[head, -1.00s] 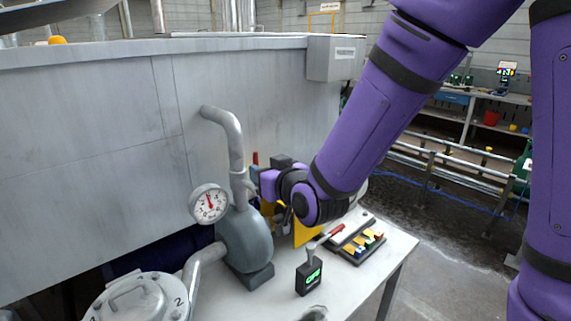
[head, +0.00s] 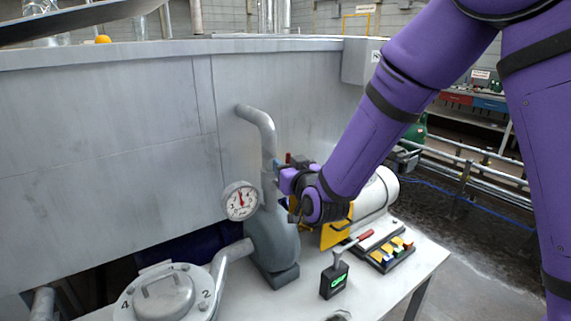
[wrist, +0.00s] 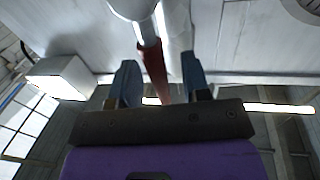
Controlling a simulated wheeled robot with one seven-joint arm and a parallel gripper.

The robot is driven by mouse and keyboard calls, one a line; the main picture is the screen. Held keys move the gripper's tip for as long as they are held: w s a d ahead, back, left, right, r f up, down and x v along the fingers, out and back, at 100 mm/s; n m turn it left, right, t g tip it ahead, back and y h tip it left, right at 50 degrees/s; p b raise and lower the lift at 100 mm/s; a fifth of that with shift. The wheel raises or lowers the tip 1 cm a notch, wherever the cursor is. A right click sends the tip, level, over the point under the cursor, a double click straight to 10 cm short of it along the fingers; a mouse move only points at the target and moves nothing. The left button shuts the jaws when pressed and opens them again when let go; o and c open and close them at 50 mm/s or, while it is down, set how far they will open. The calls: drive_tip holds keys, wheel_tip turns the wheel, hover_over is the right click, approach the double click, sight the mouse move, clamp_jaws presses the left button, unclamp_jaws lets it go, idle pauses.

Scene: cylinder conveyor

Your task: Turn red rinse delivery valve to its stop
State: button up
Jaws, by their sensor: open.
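The red valve handle (wrist: 154,72) shows in the wrist view as a narrow red bar beside the pale delivery pipe (wrist: 178,35). It lies between the two dark fingers of my gripper (wrist: 161,84), which are apart, with a gap visible on each side of the bar. In the head view only a small red tip of the handle (head: 288,158) shows above my gripper (head: 284,182), at the upright grey pipe (head: 268,140). My wrist hides the rest of the valve there, so its angle is unclear.
A dial gauge (head: 241,200) and a grey pump body (head: 274,245) stand left of my gripper. A yellow plate (head: 336,235), a white cylinder (head: 375,198), a small box with a green display (head: 334,281) and a tray of coloured pieces (head: 392,253) are on the table's right.

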drive_tip(key=shift+x, duration=0.8)
clamp_jaws()
drive_tip(key=shift+w, duration=0.1)
